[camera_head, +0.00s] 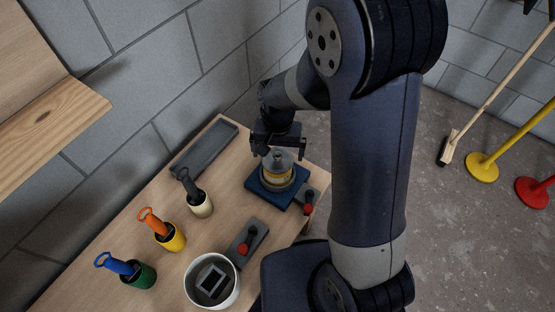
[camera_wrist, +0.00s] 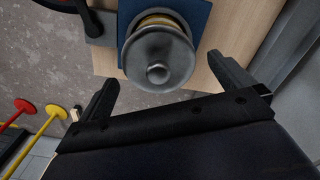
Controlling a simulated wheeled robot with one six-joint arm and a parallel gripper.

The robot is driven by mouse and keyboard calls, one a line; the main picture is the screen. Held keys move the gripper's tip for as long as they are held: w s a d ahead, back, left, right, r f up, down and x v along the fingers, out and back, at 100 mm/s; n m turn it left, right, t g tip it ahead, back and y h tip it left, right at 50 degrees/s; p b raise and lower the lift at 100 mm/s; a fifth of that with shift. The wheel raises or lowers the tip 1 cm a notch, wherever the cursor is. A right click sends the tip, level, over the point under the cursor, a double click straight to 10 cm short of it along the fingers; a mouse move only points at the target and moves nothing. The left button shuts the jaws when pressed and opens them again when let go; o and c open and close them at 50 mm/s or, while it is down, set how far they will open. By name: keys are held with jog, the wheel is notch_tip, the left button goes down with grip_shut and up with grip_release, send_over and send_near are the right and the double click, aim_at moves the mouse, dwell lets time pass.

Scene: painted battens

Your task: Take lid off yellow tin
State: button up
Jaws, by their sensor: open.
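The yellow tin (camera_head: 277,177) stands on a blue base plate (camera_head: 262,190) near the right end of the bench. A grey metal lid (camera_head: 276,161) with a round knob sits on top of it. In the wrist view the lid (camera_wrist: 157,60) and its knob are seen from above, with a thin yellow band of the tin (camera_wrist: 163,21) behind. My gripper (camera_head: 278,147) is open just above and behind the lid. In the wrist view its two fingers (camera_wrist: 168,84) are spread wide to either side of the knob, with nothing between them held.
Cream (camera_head: 200,205), yellow (camera_head: 172,240) and green (camera_head: 141,275) pots with handled tools stand along the bench (camera_head: 120,232). A white bucket (camera_head: 212,283), a red-knobbed clamp (camera_head: 246,243) and a grey tray (camera_head: 204,150) lie nearby. A wall is behind.

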jog(key=shift+f, duration=0.15)
jog(key=shift+c, duration=0.6)
jog(key=c, duration=0.8)
jog(key=shift+c, duration=0.2)
